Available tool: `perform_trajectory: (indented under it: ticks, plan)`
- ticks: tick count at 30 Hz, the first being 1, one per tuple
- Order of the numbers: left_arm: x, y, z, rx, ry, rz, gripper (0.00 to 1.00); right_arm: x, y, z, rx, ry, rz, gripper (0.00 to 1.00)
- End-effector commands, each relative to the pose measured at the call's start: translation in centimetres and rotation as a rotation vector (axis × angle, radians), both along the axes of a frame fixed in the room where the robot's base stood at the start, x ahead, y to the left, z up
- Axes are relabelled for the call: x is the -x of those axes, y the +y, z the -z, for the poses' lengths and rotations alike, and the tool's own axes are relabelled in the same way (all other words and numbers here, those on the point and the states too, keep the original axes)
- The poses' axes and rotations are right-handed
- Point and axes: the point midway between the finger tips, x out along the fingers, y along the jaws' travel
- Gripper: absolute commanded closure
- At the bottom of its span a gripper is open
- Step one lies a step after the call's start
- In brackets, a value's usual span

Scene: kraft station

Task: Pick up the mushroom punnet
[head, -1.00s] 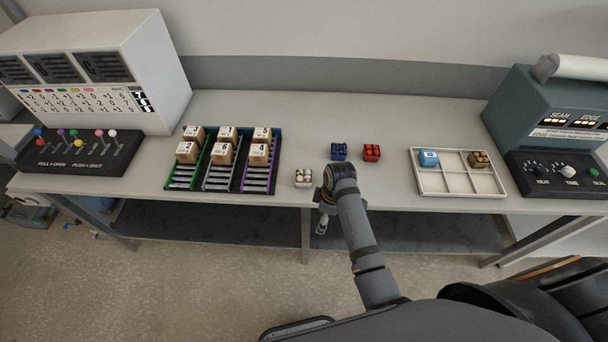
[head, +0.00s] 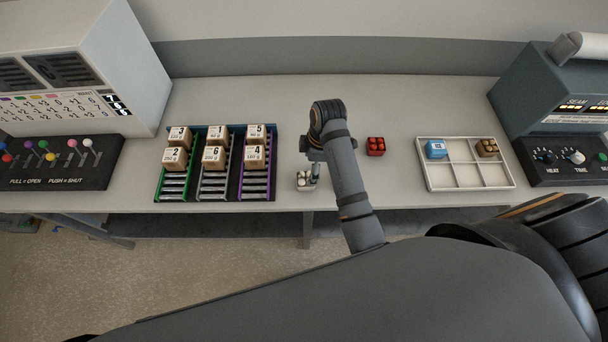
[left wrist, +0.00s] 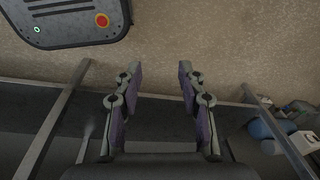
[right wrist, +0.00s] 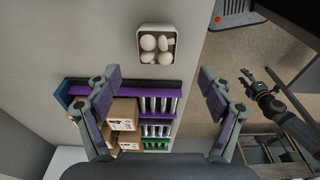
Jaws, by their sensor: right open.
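The mushroom punnet (head: 304,186), a small pale square tub with white mushrooms, stands near the table's front edge, right of the box lanes. My right gripper (head: 312,172) is over it in the head view and partly covers it. In the right wrist view the punnet (right wrist: 156,44) shows whole, beyond the fingertips and roughly centred between them. The right gripper (right wrist: 160,78) is open and empty; neither finger is seen touching the punnet. My left gripper (left wrist: 160,75) is open and empty, with floor and under-table framework in its view; the head view does not show it.
Left of the punnet, a rack (head: 277,170) holds numbered cardboard boxes. A red punnet (head: 376,146) stands right of my arm. A white divided tray (head: 430,185) holds a blue and a brown item. Machines (head: 558,115) stand at both table ends.

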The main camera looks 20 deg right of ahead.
Motion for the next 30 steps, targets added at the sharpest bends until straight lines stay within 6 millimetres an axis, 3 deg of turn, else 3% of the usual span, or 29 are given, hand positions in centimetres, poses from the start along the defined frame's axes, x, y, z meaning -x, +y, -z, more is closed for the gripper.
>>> perform_trajectory:
  ticks: [3,6,10,13,17,22,30]
  plan:
    - [2.3,0.0,-0.5,-0.001,0.034,-0.001,0.6,0.0,0.3,2.0,0.0,0.004,-0.001,0.19]
    - [3.1,0.0,-0.6,0.0,0.044,-0.001,0.6,-0.1,0.5,3.3,0.0,0.003,0.0,0.19]
    - [2.3,0.0,-0.7,-0.001,0.033,0.0,0.6,-0.2,0.5,3.8,0.0,0.0,0.0,0.19]
    - [0.5,0.0,-1.2,0.0,0.006,0.001,0.6,-0.2,0.6,4.2,0.0,0.002,0.0,0.19]
    - [-1.2,0.0,-2.6,-0.001,-0.02,0.001,0.6,-0.6,0.8,6.0,0.001,0.004,-0.001,0.19]
    - [-0.3,0.1,-2.9,-0.001,-0.006,0.001,0.6,-0.8,1.2,8.5,0.0,0.002,0.0,0.19]
    - [1.2,0.1,-2.6,-0.002,0.016,0.001,0.6,-0.9,1.2,9.0,0.0,0.0,0.0,0.2]
